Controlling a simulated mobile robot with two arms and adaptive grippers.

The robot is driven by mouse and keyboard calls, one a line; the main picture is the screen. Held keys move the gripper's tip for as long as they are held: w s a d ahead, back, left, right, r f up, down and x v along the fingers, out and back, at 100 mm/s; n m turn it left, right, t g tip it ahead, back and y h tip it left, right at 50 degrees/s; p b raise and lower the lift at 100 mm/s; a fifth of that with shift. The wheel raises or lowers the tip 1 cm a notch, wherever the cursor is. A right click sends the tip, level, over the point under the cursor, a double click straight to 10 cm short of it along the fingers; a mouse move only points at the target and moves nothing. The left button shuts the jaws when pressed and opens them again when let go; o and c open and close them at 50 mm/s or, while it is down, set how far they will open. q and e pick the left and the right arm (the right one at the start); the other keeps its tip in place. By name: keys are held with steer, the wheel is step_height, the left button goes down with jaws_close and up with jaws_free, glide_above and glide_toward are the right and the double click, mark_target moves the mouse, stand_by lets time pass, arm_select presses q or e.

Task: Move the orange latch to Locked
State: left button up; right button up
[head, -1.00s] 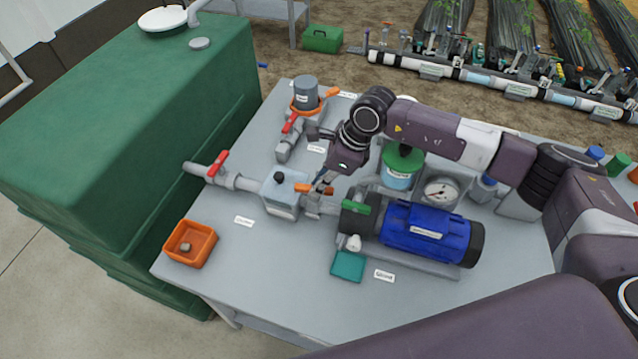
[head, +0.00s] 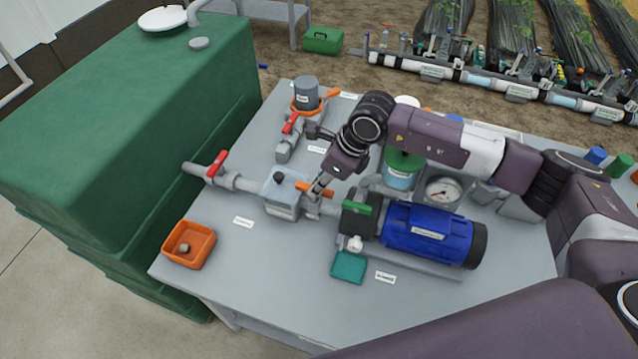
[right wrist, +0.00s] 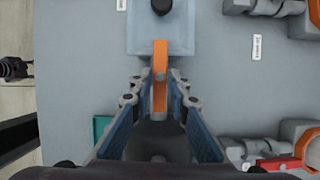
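The orange latch (head: 322,193) is a short flat bar beside the grey box with a black knob (head: 281,196) on the bench. In the right wrist view the orange latch (right wrist: 160,62) points straight away from me, its far end at the edge of the pale box (right wrist: 183,38). My right gripper (head: 315,192) is down at the latch. In the right wrist view my right gripper (right wrist: 159,82) has its two fingers apart, one on each side of the bar, with gaps visible. Whether a finger touches it lower down is unclear. My left gripper is not in view.
A blue pump motor (head: 425,235) and a green handle (head: 357,207) stand right of the latch. A red-handled valve (head: 217,163) is to the left. An orange tray (head: 203,252) and a teal pad (head: 348,267) lie nearer. The front of the bench (head: 275,290) is bare.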

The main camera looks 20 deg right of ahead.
steer(key=shift+o, duration=1.2)
steer(key=shift+r, duration=0.1)
steer(key=v, duration=1.2)
steer(key=shift+a, duration=0.1)
